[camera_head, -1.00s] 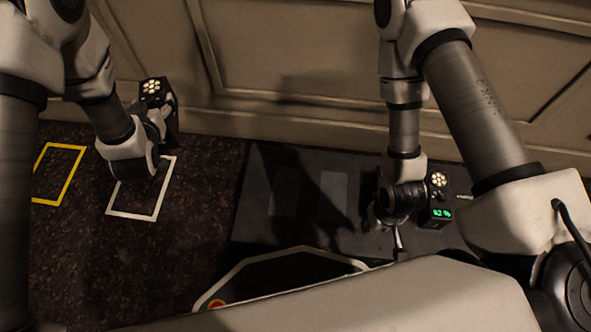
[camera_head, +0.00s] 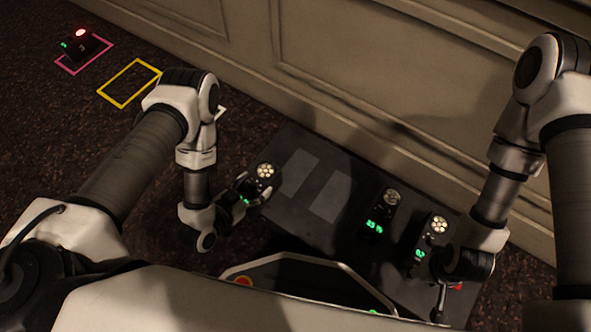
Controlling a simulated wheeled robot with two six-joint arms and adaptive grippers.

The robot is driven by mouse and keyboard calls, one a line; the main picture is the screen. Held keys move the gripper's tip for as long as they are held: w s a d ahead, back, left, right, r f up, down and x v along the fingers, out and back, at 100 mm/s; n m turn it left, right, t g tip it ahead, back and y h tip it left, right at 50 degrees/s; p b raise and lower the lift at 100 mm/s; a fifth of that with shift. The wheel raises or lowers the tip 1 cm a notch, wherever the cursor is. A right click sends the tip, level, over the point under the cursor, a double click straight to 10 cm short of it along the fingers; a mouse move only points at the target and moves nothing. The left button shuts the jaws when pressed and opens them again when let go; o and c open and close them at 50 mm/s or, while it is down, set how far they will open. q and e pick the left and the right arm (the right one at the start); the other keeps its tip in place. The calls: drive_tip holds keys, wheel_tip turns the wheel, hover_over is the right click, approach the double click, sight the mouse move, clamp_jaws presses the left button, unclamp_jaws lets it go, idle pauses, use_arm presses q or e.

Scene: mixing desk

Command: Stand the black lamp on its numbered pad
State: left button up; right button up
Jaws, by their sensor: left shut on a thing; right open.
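My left gripper (camera_head: 245,190) is shut on a black lamp (camera_head: 262,178) with a lit round cluster on its top and a small green readout. It holds this lamp at the left end of the dark mat (camera_head: 345,245); I cannot tell whether its base touches. Two pale grey rectangles, a left one (camera_head: 298,173) and a right one (camera_head: 333,197), lie bare on the mat. My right gripper (camera_head: 440,258) is open beside another lit black lamp (camera_head: 435,230), its fingers partly hidden. No pad numbers are readable.
A third black lamp (camera_head: 382,212) with a green readout stands on the mat. A red-lit device (camera_head: 83,46) sits by a pink outline (camera_head: 68,66) at far left, near an empty yellow outline (camera_head: 128,84). A panelled wall (camera_head: 370,65) runs behind.

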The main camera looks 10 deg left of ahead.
use_arm(q)
drive_tip(key=shift+w+d+f, duration=0.2)
drive_tip(key=shift+w+d, duration=0.05)
drive_tip(key=shift+w, duration=0.1)
drive_tip(key=b+x, duration=0.3)
drive_tip(key=x, duration=0.2)
drive_tip(key=d+b+x, duration=0.1)
drive_tip(key=b+x, duration=0.2)
drive_tip(key=x, duration=0.2)
drive_tip(key=d+r+b+x, duration=0.1)
drive_tip(key=b+x, duration=0.2)
drive_tip(key=x, duration=0.2)
drive_tip(key=shift+d, duration=0.15)
use_arm(e)
wheel_tip(320, 180, down, 10)
drive_tip(key=shift+r, duration=0.25)
use_arm(q)
drive_tip(key=shift+r, duration=0.15)
use_arm(e)
drive_tip(key=shift+w+r, duration=0.1)
drive_tip(key=shift+r, duration=0.1)
drive_tip(key=shift+f, duration=0.1)
use_arm(q)
drive_tip(key=o, duration=1.8)
